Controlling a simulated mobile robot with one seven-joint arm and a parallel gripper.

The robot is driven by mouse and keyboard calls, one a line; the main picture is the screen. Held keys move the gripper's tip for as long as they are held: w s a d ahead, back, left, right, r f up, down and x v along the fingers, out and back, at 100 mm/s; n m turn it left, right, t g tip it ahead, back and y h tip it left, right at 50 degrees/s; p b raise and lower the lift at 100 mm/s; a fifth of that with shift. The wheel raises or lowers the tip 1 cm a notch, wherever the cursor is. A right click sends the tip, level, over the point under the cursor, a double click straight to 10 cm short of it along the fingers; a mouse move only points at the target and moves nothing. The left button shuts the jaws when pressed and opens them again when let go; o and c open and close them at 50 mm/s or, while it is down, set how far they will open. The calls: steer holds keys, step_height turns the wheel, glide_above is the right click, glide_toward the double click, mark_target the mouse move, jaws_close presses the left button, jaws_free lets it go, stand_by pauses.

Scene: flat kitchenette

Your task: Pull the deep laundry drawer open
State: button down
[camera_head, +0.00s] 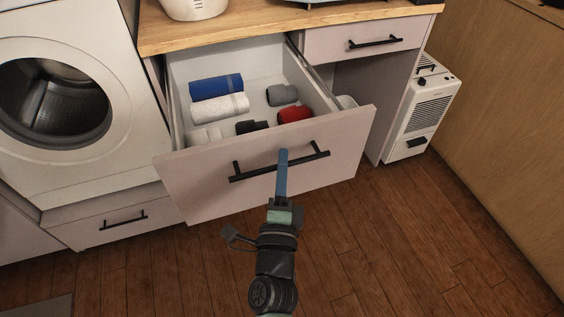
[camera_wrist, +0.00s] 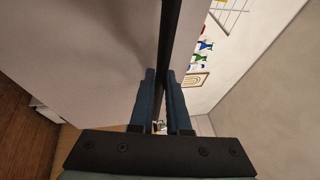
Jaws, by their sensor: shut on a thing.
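The deep laundry drawer (camera_head: 200,190) is pulled well out from under the wooden counter. Rolled cloths lie inside, among them a blue roll (camera_head: 216,86), a white roll (camera_head: 220,107) and a red one (camera_head: 294,115). Its black bar handle (camera_head: 250,172) runs across the pale front. My gripper (camera_head: 282,160) is at the middle of the handle, its blue fingers shut on the bar. In the wrist view the dark handle bar (camera_wrist: 172,40) runs between the two fingers of my gripper (camera_wrist: 162,88), with the drawer front (camera_wrist: 80,50) on the left.
A washing machine (camera_head: 120,150) stands left of the drawer, with a shallow closed drawer (camera_head: 85,228) below it. A small closed drawer (camera_head: 340,42) is at the upper right, above an open space. A white appliance (camera_head: 425,115) stands on the floor at right. The wooden floor (camera_head: 400,240) in front is clear.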

stand_by(0.3)
steer(key=c, duration=0.9)
jaws_free()
steer(key=shift+b+v, duration=0.3)
steer(key=shift+v, duration=6.25)
steer(key=shift+w+r, duration=0.1)
